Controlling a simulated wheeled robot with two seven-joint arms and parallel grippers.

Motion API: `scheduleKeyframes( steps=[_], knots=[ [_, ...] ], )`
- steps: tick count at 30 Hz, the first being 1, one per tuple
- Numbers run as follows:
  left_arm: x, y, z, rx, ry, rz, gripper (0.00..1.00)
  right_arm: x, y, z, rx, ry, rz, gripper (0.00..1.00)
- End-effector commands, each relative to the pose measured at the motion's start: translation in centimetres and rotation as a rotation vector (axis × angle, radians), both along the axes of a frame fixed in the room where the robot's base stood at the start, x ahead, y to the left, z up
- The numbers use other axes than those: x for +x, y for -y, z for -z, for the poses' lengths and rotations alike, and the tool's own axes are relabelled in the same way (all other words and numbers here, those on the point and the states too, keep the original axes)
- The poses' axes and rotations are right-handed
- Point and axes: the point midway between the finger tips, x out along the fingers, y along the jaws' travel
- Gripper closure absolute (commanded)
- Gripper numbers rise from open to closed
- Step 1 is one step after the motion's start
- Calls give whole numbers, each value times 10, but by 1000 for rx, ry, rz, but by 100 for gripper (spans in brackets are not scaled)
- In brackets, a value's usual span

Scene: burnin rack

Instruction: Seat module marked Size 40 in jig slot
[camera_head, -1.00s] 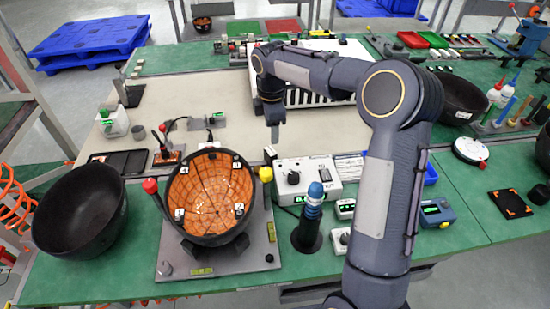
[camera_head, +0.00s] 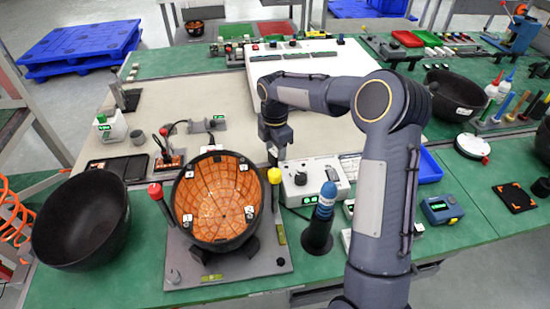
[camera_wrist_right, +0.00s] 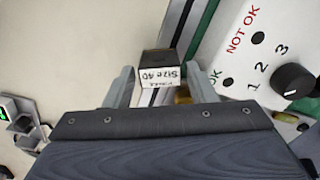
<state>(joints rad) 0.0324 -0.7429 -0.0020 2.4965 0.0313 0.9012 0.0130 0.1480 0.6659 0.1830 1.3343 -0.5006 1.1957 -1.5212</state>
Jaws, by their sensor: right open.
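My right gripper (camera_head: 279,150) is over the bench beside the white switch box, its fingers pointing down. In the right wrist view its two fingers (camera_wrist_right: 162,84) are apart. A small dark module (camera_wrist_right: 158,56) with a white label reading "Size 40", upside down in the picture, shows between and just beyond the fingertips. I cannot tell whether the fingers touch it. In the head view the module is too small and covered to make out surely. I cannot identify the jig slot. My left gripper is not in view.
The white switch box (camera_head: 312,180) with a knob stands close to the gripper. A dark bowl with an orange lining (camera_head: 216,200) sits on a grey plate (camera_head: 190,268). A blue-topped post (camera_head: 322,214) stands right of it. The beige mat (camera_head: 190,100) has free room.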

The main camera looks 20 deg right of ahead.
Motion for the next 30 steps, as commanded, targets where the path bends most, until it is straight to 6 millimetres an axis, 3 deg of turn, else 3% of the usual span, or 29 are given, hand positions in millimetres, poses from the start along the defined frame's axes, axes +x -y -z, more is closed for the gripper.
scheduleKeyframes(
  steps=[6,15,23,30],
  knots=[
    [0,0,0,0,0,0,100,0,0,1,0,1,1,49],
    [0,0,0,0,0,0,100,0,0,1,0,1,2,87],
    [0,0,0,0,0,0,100,1,0,-4,-1,2,2,87],
    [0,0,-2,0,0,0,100,1,0,-46,0,6,3,87]
  ],
)
